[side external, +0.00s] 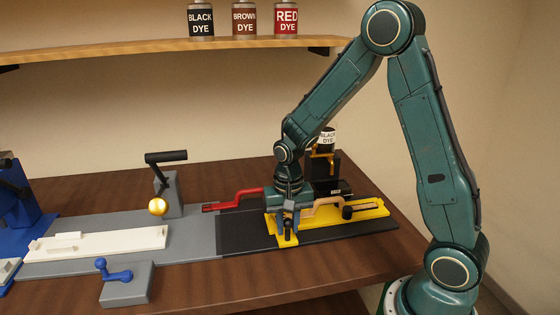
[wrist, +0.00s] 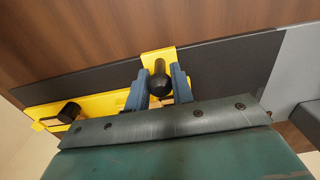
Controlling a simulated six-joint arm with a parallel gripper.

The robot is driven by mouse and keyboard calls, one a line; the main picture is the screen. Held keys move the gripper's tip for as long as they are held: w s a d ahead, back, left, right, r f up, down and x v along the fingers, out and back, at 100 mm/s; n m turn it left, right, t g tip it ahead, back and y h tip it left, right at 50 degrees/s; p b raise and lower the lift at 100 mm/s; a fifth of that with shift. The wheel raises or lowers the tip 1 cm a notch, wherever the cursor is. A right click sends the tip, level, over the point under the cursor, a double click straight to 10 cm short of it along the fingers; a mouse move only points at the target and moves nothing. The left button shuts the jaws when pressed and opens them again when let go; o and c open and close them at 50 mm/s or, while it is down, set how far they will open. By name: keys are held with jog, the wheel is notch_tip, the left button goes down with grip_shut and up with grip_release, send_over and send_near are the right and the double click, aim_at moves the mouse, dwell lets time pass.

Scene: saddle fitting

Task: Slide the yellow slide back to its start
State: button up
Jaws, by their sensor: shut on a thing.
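The yellow slide (side external: 372,210) lies on the dark mat (side external: 245,240) at the right of the bench, with a tan bar and a black knob on top. In the side view my gripper (side external: 288,222) points down over its left end. In the wrist view the slide (wrist: 100,95) runs left from my gripper (wrist: 160,88). Its upright yellow tab (wrist: 158,57) carries a black ball knob (wrist: 159,80), and my blue fingers are closed on either side of that knob. The fingertips' contact is partly hidden.
A red lever (side external: 235,198) lies just left of my gripper.

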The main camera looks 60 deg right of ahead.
jog(key=shift+w, duration=0.1)
jog(key=shift+w+a, duration=0.6)
jog(key=shift+a, duration=0.05)
jog(key=shift+w+a, duration=0.1)
jog(key=shift+w+a, duration=0.55)
jog(key=shift+w+a, duration=0.6)
jog(key=shift+w, duration=0.05)
dwell(0.4)
jog(key=shift+w+a, duration=0.65)
